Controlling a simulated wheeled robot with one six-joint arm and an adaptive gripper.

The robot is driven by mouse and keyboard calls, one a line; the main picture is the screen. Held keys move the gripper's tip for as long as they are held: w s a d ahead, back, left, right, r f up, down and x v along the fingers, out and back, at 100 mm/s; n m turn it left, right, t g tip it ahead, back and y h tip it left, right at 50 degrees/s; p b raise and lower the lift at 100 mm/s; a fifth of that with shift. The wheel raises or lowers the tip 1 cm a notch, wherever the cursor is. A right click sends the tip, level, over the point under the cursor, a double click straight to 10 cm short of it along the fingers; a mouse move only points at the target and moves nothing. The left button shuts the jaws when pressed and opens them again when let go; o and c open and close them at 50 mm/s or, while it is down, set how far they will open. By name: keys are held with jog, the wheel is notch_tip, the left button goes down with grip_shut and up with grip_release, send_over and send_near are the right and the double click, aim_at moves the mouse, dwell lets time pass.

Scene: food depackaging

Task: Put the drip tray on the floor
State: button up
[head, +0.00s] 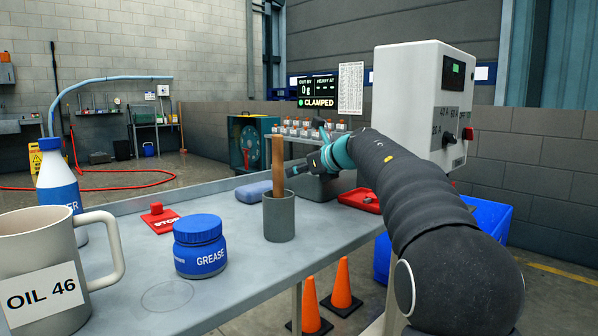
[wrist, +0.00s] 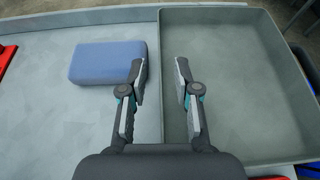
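The drip tray (wrist: 235,70) looks like a shallow grey open box on the bench, at the right of the wrist view. Its inside is empty where it shows. In the head view a grey box (head: 318,188) beneath my gripper appears to be this tray, partly hidden by the arm. My gripper (wrist: 160,80) is open, with one finger on each side of the tray's left wall in the picture. I cannot tell whether the fingers touch it. In the head view my gripper (head: 308,150) is at the bench's far end. The floor (head: 140,178) shows beyond the bench.
A blue sponge-like block (wrist: 108,62) lies just left of my gripper. On the bench (head: 240,290) stand a grey pot with a wooden handle (head: 279,220), a grease jar (head: 200,247) and a mug (head: 40,270). A blue crate (head: 490,220) and orange cones (head: 342,285) stand right of the bench.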

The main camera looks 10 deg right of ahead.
jog(key=v, duration=1.2)
